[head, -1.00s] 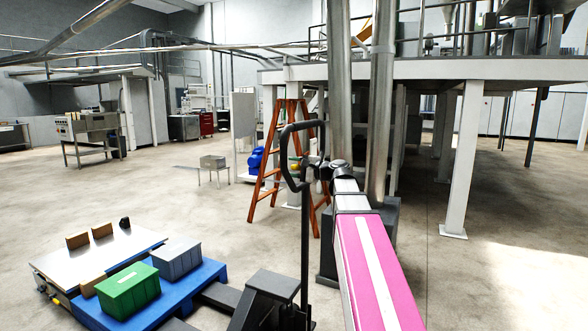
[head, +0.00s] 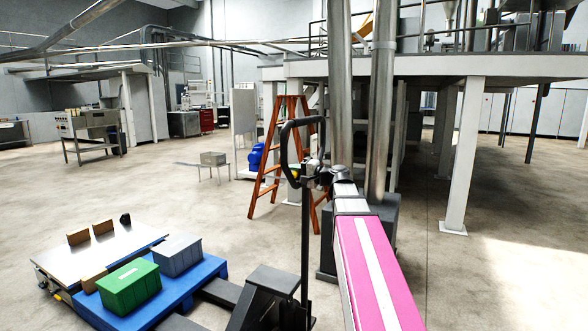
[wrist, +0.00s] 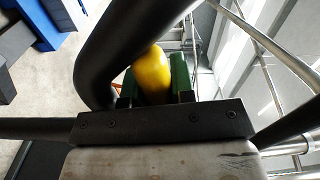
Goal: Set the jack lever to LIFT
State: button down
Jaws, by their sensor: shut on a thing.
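The pallet jack stands in front of me, with its upright handle (head: 304,240) ending in a black loop (head: 284,145). In the wrist view the thick black loop tube (wrist: 120,55) curves across, close above my gripper. My gripper (wrist: 156,92) has green finger pads on both sides of a yellow knob (wrist: 152,72) and is shut on it. The knob is the end of the jack lever, just inside the loop. In the head view my gripper (head: 309,170) is at the lower part of the loop. The lever's shaft and any LIFT marking are hidden.
A blue pallet (head: 205,285) on the jack's forks carries a green bin (head: 128,287) and a grey bin (head: 178,255). An orange stepladder (head: 268,165) and steel columns stand behind the handle. Open floor lies left.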

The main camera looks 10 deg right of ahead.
jog(key=shift+f, duration=0.25)
jog(key=c, duration=1)
grip_release()
jog(key=shift+o, duration=0.2)
